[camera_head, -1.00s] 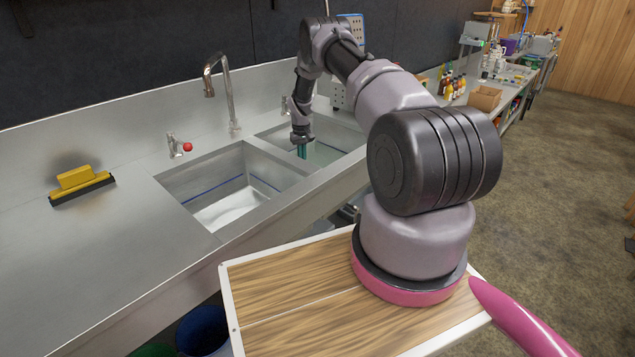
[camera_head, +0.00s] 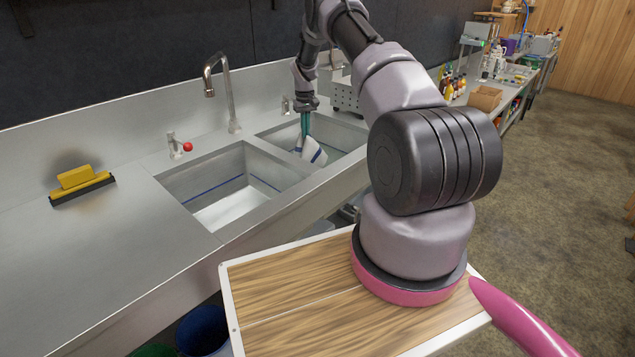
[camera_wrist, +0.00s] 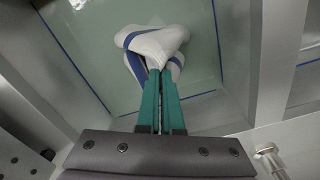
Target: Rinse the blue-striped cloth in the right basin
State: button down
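The white cloth with blue stripes (camera_head: 314,151) hangs from my gripper (camera_head: 304,123) in the upper part of the right basin (camera_head: 345,135). In the wrist view the cloth (camera_wrist: 158,42) is bunched at the tips of the green fingers (camera_wrist: 158,75), which are close together on it. Beneath it lies the pale greenish floor of the basin (camera_wrist: 60,12), with a blue line along its edges. The cloth's lower end overlaps the basin in the head view, and I cannot tell whether it touches water.
The left basin (camera_head: 215,160) holds something pale at its bottom. A tap with a red knob (camera_head: 187,146) and a tall curved faucet (camera_head: 230,100) stand behind the basins. A yellow squeegee (camera_head: 80,184) lies on the left counter. A perforated metal box (camera_head: 345,95) stands beyond the right basin.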

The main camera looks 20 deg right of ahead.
jog(key=w+d+r, duration=0.1)
jog(key=d+r, duration=0.1)
jog(key=r, duration=0.9)
jog(key=w+d+r, duration=0.1)
jog(key=d+r, duration=0.1)
jog(key=r, duration=1)
jog(key=shift+d+r, duration=0.1)
jog(key=shift+r, duration=0.05)
dwell(0.5)
